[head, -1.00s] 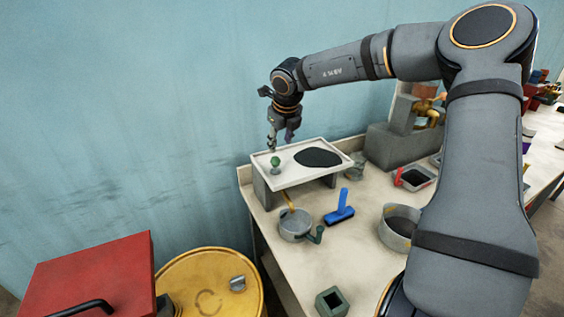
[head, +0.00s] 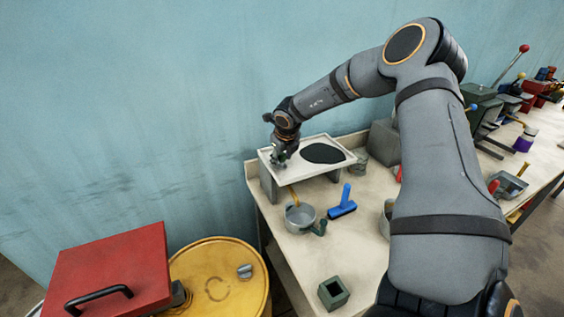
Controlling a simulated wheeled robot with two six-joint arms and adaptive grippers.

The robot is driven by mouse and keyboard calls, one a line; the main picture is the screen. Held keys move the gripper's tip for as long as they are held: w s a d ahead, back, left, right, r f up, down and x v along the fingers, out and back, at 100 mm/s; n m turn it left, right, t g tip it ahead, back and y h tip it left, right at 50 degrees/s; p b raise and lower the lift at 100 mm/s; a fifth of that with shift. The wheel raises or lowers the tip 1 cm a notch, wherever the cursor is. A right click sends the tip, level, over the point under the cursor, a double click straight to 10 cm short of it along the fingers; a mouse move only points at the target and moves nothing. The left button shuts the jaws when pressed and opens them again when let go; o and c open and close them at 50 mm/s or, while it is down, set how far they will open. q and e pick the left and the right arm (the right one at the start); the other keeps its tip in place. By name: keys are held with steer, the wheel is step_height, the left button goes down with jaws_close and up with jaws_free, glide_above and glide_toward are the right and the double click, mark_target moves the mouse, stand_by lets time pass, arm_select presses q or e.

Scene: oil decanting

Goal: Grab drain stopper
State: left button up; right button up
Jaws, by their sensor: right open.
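A white raised tray (head: 303,170) stands on the bench against the wall, with a black oval patch (head: 323,153) on its top. My right gripper (head: 279,163) is low over the tray's left end, pointing down, with its jaws open. The small green-topped stopper that shows there in the earlier view is now hidden behind or between the fingers, so I cannot tell whether they touch it. My left gripper is not in view.
A grey pot (head: 299,218), a blue brush (head: 343,203) and a green square box (head: 333,293) stand on the bench before the tray. A yellow drum (head: 215,290) and a red box (head: 110,265) stand at the lower left.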

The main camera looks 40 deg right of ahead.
steer(key=shift+s+a+r, duration=0.1)
steer(key=shift+s, duration=0.05)
steer(key=c, duration=0.3)
jaws_close()
step_height(320, 180, up, 10)
steer(key=shift+f+b, duration=0.2)
steer(key=shift+b, duration=1.05)
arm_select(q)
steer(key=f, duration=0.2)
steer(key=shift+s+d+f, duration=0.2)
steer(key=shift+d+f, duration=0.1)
arm_select(e)
steer(key=shift+r, duration=0.2)
